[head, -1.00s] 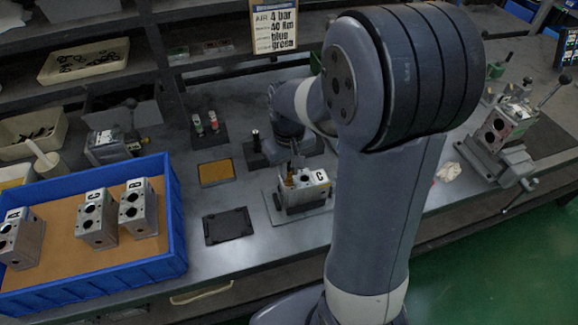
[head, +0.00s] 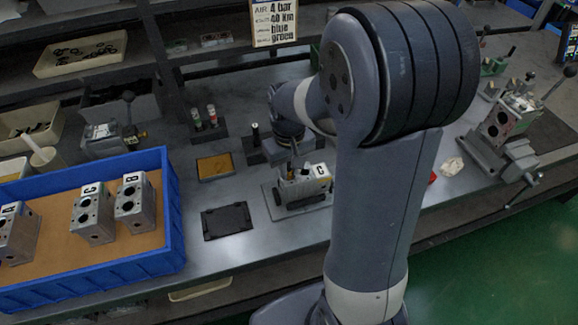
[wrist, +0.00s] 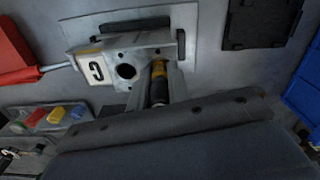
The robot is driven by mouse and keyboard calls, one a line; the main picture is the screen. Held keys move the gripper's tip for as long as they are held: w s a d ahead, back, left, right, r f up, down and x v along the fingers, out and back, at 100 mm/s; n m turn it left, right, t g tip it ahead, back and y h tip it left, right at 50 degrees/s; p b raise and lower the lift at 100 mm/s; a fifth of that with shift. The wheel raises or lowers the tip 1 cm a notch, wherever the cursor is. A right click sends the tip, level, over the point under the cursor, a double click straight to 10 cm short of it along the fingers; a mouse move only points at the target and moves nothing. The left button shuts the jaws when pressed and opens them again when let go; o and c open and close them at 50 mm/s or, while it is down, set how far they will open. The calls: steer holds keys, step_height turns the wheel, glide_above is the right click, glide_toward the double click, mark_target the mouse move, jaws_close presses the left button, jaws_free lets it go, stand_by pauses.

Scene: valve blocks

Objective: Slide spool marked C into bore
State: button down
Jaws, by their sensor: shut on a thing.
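The grey valve block marked C (head: 312,187) sits on a plate (head: 272,203) on the bench. In the wrist view the block (wrist: 115,50) shows its white C label and one open dark bore. My gripper (wrist: 160,88) is shut on a spool (wrist: 158,82) with dark and orange-gold bands. The spool's far end is at the block, in line with a position beside the open bore; how deep it sits is hidden. In the head view my gripper (head: 291,169) is just above the block, small and partly hidden.
A blue crate (head: 175,225) with three valve blocks stands at left. A black tray (head: 227,221) and an orange-topped pad (head: 215,167) lie nearby. A vise (head: 490,155) holds another block at right. A red thing (wrist: 15,52) lies beside the block.

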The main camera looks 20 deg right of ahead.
steer(key=c, duration=1.3)
jaws_free()
steer(key=shift+o, duration=0.2)
steer(key=shift+r, duration=0.1)
step_height(320, 180, up, 11)
steer(key=shift+f, duration=0.2)
step_height(320, 180, down, 11)
steer(key=shift+r, duration=0.15)
steer(key=shift+r+p, duration=0.35)
